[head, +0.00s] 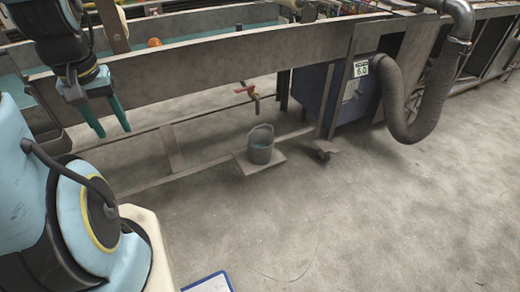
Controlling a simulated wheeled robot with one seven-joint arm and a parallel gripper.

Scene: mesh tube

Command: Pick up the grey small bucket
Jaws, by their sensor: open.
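The grey small bucket (260,147) stands upright on a small low board (262,164) near the floor, below the tap (248,92) at the side of a long bench. Something bluish shows inside the bucket. My gripper (112,132) hangs at the upper left with its two green fingers pointing down and spread apart. It is open and empty, well to the left of the bucket and apart from it.
A long metal bench (220,50) runs across the back, with low frame bars beneath. A blue box labelled 6.0 (345,92) and a thick grey hose (410,125) stand to the right. The concrete floor (350,220) in front is clear. A blue-edged clipboard (210,284) shows at the bottom.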

